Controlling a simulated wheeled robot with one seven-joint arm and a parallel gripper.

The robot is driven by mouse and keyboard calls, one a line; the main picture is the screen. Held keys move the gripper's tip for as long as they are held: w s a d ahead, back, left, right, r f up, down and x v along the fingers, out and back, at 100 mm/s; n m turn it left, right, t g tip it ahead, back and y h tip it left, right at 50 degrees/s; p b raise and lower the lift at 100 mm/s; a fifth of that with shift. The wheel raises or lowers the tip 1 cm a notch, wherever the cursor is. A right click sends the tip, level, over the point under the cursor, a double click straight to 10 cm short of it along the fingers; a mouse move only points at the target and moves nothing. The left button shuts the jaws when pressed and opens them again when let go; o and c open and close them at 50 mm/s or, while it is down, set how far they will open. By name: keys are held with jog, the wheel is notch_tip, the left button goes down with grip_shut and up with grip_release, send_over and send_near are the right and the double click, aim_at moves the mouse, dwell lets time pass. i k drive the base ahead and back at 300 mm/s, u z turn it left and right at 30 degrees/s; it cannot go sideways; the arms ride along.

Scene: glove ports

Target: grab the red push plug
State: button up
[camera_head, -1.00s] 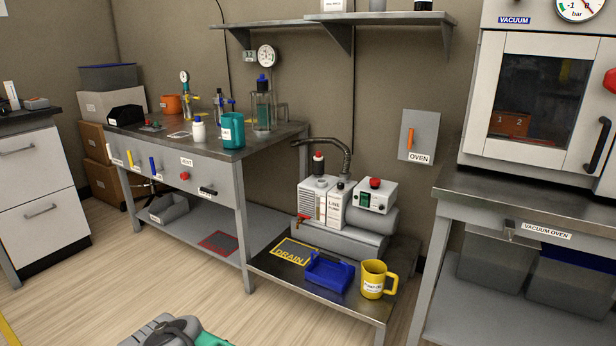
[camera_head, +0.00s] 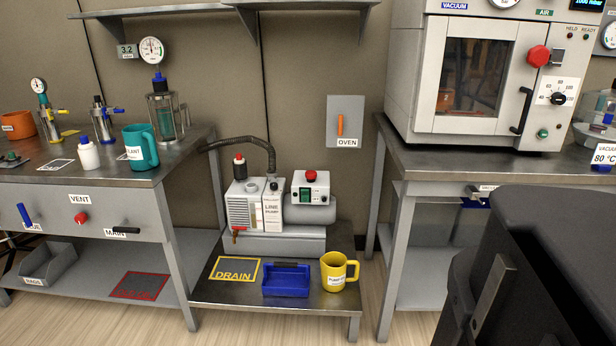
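No red part is labelled as a push plug, and I cannot tell which one it is. A small red knob (camera_head: 82,217) sits on the left bench's front panel, under the VENT label. A red button (camera_head: 311,175) tops the small control box beside the line pump (camera_head: 256,207). A red-topped black cap (camera_head: 239,160) stands on the pump. A large red knob (camera_head: 538,56) is on the vacuum oven's front. A large dark part, seemingly of my arm, fills the lower right close to the camera. Its fingers cannot be made out, and it overlaps none of these red parts.
The low stand (camera_head: 205,292) under the pump holds a blue tray (camera_head: 287,281) and a yellow mug (camera_head: 338,272). A teal mug (camera_head: 142,148) and a white bottle (camera_head: 88,154) stand on the left bench. Wood floor shows between the stand and the oven table (camera_head: 410,165).

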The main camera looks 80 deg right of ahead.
aim_at(311, 175)
jog(key=z, duration=0.55)
jog(key=i, duration=0.75)
jog(key=z, duration=1.5)
jog(key=i, duration=0.9)
jog(key=z, duration=0.15)
